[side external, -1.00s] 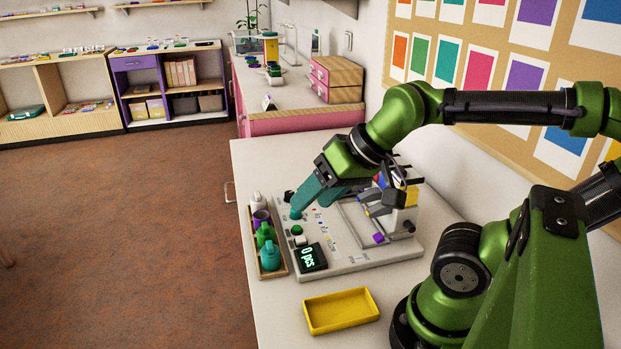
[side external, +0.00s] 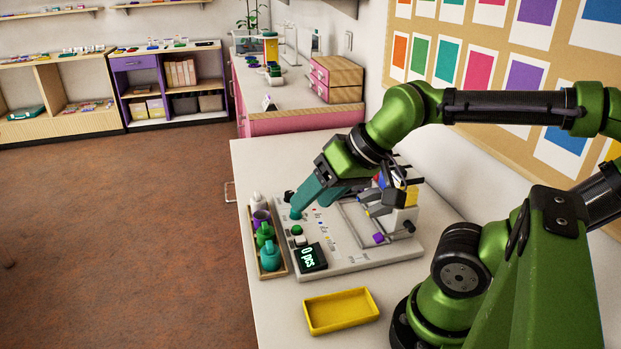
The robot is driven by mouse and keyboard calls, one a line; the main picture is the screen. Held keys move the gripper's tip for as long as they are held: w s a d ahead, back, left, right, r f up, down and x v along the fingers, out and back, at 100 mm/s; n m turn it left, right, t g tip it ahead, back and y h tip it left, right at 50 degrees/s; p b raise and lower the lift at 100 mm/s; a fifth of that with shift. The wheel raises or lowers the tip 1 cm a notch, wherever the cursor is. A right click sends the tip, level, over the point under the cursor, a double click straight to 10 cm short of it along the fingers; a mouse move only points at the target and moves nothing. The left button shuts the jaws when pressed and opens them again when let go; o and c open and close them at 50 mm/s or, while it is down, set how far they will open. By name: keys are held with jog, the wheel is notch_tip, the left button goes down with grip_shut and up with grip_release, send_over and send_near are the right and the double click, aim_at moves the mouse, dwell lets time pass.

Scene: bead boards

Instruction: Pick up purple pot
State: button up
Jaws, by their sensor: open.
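The purple pot (side external: 261,217) is small and stands in the narrow wooden tray (side external: 251,240) along the left edge of the table. It is between a white pot (side external: 257,201) behind it and a green pot (side external: 264,235) in front, and its lower part is partly hidden. My gripper (side external: 299,207) has teal fingers and is open. It is to the right of the purple pot, over the left part of the pale board, apart from the pot. I cannot tell its exact height above the board.
A teal pot (side external: 270,258) stands at the tray's near end. The pale board (side external: 345,262) carries a counter display (side external: 312,257) reading "0 pcs", buttons and a raised mechanism. An empty yellow tray (side external: 341,312) lies in front. The table's left edge is close to the wooden tray.

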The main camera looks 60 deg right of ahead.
jog(key=n+g+h, duration=0.2)
jog(key=n+g, duration=0.5)
jog(key=n, duration=0.2)
send_over(261, 217)
jog(key=s+a, duration=0.1)
jog(key=a, duration=0.1)
notch_tip(261, 217, down, 7)
notch_tip(261, 217, down, 11)
jog(key=shift+d, duration=0.15)
jog(key=shift+s+d+f, duration=0.15)
jog(key=shift+f, duration=2.4)
